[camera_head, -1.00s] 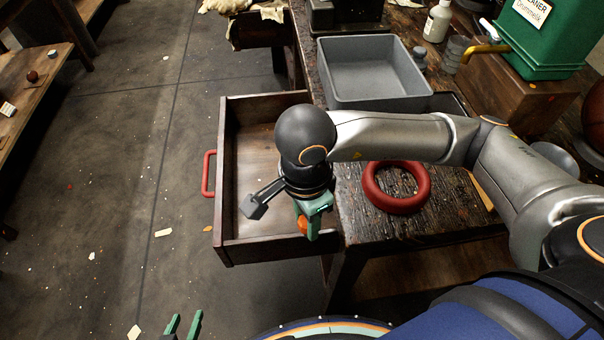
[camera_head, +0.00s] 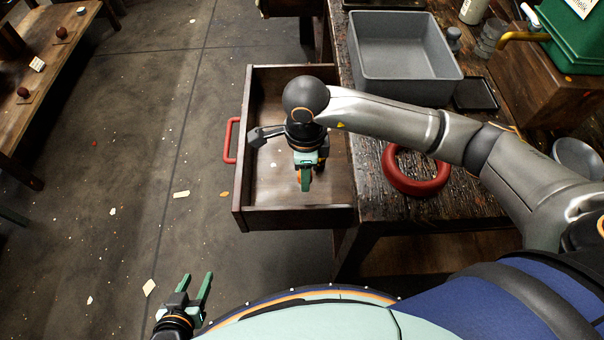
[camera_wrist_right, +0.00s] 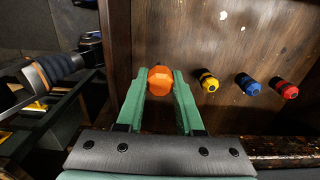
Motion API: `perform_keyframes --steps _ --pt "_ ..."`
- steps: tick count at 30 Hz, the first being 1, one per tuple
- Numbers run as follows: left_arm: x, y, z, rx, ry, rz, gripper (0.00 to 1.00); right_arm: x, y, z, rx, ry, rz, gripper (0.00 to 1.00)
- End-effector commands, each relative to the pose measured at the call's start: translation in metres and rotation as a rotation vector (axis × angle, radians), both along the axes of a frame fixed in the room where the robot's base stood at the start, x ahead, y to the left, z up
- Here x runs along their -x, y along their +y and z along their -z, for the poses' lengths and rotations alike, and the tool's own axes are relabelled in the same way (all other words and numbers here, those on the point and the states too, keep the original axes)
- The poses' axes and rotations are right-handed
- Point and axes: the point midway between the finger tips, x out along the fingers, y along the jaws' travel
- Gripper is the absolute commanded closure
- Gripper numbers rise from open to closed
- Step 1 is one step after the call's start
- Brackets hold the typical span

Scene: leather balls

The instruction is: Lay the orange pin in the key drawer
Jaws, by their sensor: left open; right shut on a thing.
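The orange pin (camera_wrist_right: 160,80) is held between the green fingers of my right gripper (camera_wrist_right: 160,88), seen end-on in the right wrist view. I cannot tell whether the pin touches the drawer floor. Yellow (camera_wrist_right: 207,80), blue (camera_wrist_right: 248,84) and red (camera_wrist_right: 285,89) pieces are in a row on the drawer's wood in the wrist view. My left gripper (camera_head: 197,278) is open and empty over the floor.
The drawer has a red handle (camera_head: 231,140). A red ring (camera_head: 415,186) lies on the workbench right of the drawer. A grey bin (camera_head: 455,90) stands behind it. The drawer's left floor area is clear.

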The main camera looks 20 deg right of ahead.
Motion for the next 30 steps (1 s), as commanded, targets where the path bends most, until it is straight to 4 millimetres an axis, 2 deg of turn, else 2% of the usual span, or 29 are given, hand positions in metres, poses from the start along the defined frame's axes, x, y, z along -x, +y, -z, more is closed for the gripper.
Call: perform_keyframes --steps 3,6,11,18,30 --pt "0.0 0.0 0.001 0.0 0.001 0.001 0.5 -0.015 -0.001 0.018 0.0 0.001 0.001 1.0" --pt "0.0 0.0 0.002 0.0 0.002 0.001 0.5 -0.022 -0.001 0.026 -0.002 -0.001 0.0 1.0" --pt "0.0 0.0 0.002 0.0 0.004 0.001 0.5 -0.029 -0.002 0.035 -0.001 0.0 0.0 1.0" --pt "0.0 0.0 -0.001 0.001 0.0 0.001 0.5 -0.03 -0.002 0.064 -0.001 0.001 -0.001 1.0" --pt "0.0 0.0 0.004 0.001 -0.001 0.001 0.5 -0.03 -0.002 0.07 -0.001 -0.002 -0.002 1.0"
